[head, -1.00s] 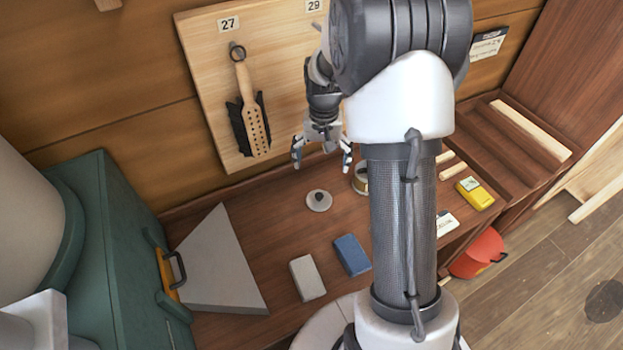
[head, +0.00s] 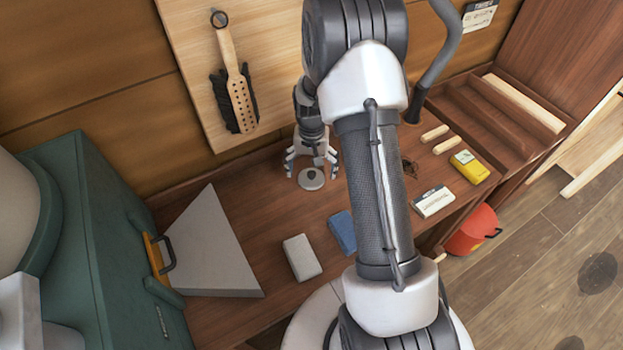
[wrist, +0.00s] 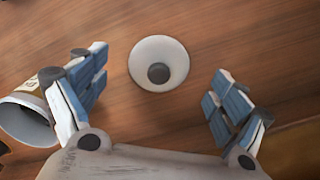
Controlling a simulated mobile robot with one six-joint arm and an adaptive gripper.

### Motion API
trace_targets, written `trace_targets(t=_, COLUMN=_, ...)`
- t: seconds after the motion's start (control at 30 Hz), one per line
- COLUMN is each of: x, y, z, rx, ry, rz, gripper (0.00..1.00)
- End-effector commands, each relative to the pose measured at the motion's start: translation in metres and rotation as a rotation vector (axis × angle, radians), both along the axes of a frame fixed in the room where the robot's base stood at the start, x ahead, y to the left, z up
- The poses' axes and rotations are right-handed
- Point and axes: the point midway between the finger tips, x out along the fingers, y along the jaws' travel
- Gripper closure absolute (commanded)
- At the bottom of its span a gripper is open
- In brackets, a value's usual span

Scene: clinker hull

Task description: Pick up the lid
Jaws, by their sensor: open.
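The lid (head: 311,180) is a small pale disc with a dark round knob. It lies flat on the wooden bench, below my gripper (head: 312,166) in the head view. In the wrist view the lid (wrist: 158,64) sits between the lines of my two fingers and a little beyond the tips. My gripper (wrist: 158,88) is open and empty, its blue-grey fingers spread to either side. The fingers do not touch the lid. The exact height of the fingertips above the bench is hard to tell.
A pale open cup or can (wrist: 27,118) lies close to my left finger. A grey block (head: 302,257) and a blue block (head: 343,232) lie in front. A grey triangular plate (head: 208,250) and a green box (head: 95,235) stand left; a board with a brush (head: 240,95) stands behind.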

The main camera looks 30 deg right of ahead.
Motion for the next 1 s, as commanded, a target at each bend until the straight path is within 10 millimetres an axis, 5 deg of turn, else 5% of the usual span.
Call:
trace_targets(t=0.2, x=0.001, y=0.0, z=-0.033, rx=0.001, ry=0.002, rz=0.0, gripper=0.1)
trace_targets(t=0.43, x=0.002, y=0.0, z=-0.033, rx=0.0, ry=0.0, rz=0.0, gripper=0.1)
trace_targets(t=1.0, x=0.001, y=0.0, z=-0.033, rx=0.001, ry=0.001, rz=0.0, gripper=0.48)
